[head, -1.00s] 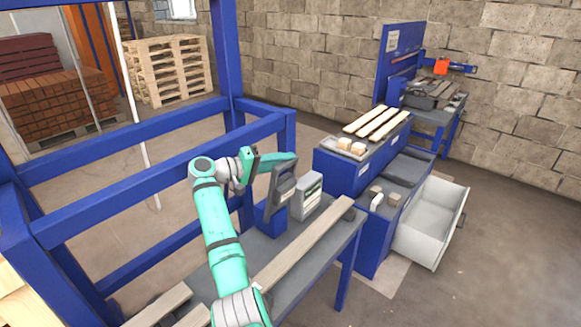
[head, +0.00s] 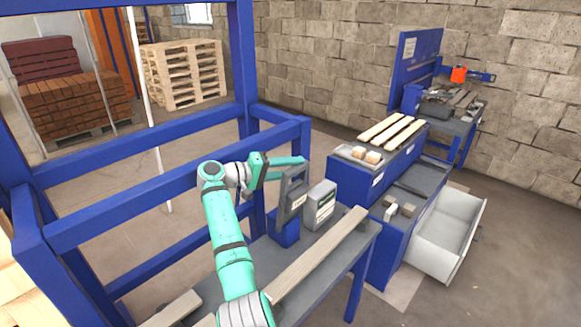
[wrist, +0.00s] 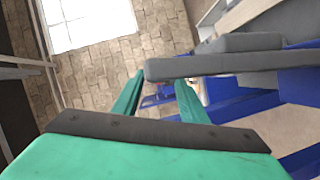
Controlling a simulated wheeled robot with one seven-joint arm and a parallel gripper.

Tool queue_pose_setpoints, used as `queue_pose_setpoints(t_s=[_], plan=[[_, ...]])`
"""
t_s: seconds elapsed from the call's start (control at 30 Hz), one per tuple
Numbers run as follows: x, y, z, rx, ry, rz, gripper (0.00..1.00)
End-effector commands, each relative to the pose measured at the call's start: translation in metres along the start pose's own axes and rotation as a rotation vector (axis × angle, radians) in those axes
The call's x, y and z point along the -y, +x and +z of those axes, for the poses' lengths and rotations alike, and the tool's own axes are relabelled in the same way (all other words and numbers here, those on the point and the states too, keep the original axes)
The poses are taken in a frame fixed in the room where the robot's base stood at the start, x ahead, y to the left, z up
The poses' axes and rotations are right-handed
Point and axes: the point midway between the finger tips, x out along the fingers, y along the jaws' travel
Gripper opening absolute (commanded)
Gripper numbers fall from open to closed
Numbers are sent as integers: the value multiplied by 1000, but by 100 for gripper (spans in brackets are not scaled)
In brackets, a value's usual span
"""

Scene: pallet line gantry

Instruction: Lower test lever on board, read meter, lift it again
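The test lever (head: 297,188) is a grey frame-like part that stands raised on a blue block (head: 284,228) on the grey bench. The meter (head: 320,207) is a grey box with a pale face just right of it; its reading is too small to tell. A long pale board (head: 318,253) lies along the bench in front of them. My gripper (head: 296,166) is at the lever's upper end. In the wrist view my gripper (wrist: 160,78) has its two green fingers apart, and the lever's grey bar (wrist: 215,66) crosses at their tips. Contact cannot be told.
A blue gantry frame (head: 170,187) stands close along the left of my arm. Right of the bench is a blue cabinet (head: 388,235) with wood pieces on top and an open white drawer (head: 450,238). Stacked pallets (head: 185,75) stand at the back left.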

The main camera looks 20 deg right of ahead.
Motion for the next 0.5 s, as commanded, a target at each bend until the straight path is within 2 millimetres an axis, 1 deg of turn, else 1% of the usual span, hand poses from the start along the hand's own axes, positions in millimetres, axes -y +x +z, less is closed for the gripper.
queue_pose_setpoints(t_s=[0.17,0.27,0.37,0.43,0.5], plan=[[-1,-2,-2,-3,1,1,39],[-6,-5,-4,-5,3,1,39],[-16,-6,-8,-4,3,1,39],[-28,-5,-12,-2,4,0,39],[-36,-8,-9,-2,3,0,39]])
